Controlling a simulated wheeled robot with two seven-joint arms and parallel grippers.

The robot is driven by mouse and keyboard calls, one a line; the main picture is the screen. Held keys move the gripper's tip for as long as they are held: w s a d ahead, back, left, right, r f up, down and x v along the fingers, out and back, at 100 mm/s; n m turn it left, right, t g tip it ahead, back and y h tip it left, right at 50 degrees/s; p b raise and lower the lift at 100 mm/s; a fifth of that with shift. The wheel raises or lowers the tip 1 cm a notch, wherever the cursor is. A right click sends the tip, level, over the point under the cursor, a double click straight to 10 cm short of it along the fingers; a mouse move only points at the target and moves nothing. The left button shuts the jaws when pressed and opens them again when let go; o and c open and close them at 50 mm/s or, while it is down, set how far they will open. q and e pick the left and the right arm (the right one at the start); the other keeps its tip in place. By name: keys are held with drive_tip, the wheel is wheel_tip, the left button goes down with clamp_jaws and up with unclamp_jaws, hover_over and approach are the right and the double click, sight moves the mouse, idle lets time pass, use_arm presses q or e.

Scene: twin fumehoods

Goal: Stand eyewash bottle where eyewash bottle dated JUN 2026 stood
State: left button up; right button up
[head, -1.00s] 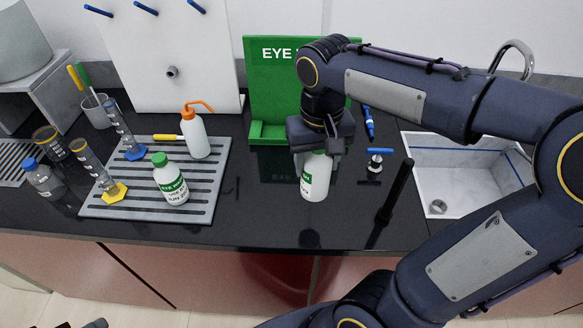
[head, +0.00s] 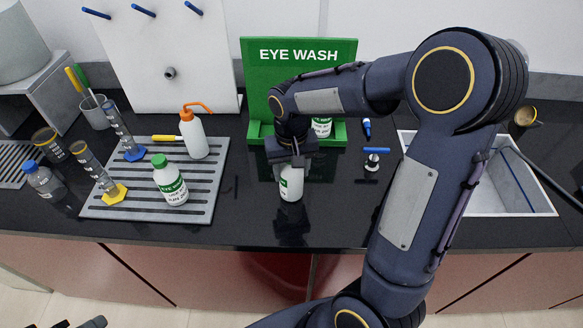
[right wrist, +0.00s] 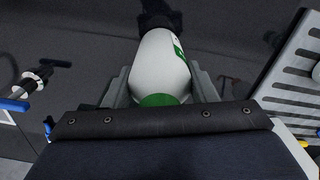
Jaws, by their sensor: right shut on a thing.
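My right gripper (head: 291,160) is shut on a white eyewash bottle (head: 291,184) with a green label band. The bottle is upright, in front of the green EYE WASH stand (head: 262,85), and appears a little above the black counter. In the right wrist view the bottle (right wrist: 160,65) sits between the fingers, its green cap nearest the camera. A second eyewash bottle (head: 322,127) stands on the stand's right side, partly hidden by my arm. A third, green-capped eyewash bottle (head: 170,181) stands on the grey drain rack; its date is too small to read surely.
The drain rack (head: 213,190) also holds an orange-tipped wash bottle (head: 195,133) and cylinders with blue and yellow bases. A blue-handled valve (head: 373,160) and a sink (head: 502,192) lie to the right. The counter (head: 252,222) between rack and valve is mostly clear.

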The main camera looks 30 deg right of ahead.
drive_tip(key=shift+f, duration=0.1)
drive_tip(key=o, duration=1.2)
drive_tip(key=shift+c, duration=0.2)
